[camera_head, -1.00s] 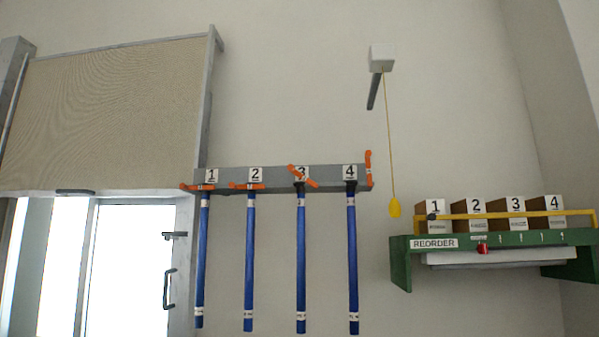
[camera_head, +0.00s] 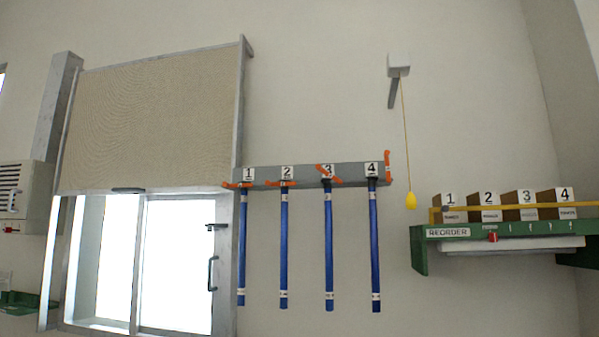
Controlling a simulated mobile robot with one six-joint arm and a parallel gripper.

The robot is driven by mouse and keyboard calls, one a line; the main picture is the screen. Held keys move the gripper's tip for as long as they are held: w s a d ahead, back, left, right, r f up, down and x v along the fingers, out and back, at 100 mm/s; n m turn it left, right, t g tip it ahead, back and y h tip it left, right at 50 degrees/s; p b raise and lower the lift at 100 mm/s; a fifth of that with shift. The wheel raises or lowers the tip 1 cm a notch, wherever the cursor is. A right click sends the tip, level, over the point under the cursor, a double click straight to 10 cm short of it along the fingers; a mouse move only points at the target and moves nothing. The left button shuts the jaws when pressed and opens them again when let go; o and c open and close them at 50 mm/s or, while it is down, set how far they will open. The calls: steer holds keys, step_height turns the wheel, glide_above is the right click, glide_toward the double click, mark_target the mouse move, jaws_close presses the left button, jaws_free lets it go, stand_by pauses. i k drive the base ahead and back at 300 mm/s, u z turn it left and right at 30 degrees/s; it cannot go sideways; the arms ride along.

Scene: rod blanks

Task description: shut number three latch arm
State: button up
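The number three latch arm (camera_head: 325,172) is an orange bar on the grey rail (camera_head: 310,173), lying tilted across the "3" label, its left end higher. The latch arms at one (camera_head: 236,185) and two (camera_head: 281,184) lie about level. The latch arm at four (camera_head: 387,166) stands upright at the rail's right end. A blue rod hangs below each number, with the third rod (camera_head: 328,250) under the tilted arm. My gripper is not in view.
A yellow pull cord (camera_head: 405,140) hangs right of the rail. A green reorder shelf (camera_head: 470,235) with numbered boxes is at the right. A window with a blind (camera_head: 150,120) is at the left. The wall between is clear.

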mark_target(317, 166)
steer(key=z, duration=0.05)
steer(key=i, duration=1)
steer(key=u, duration=0.1)
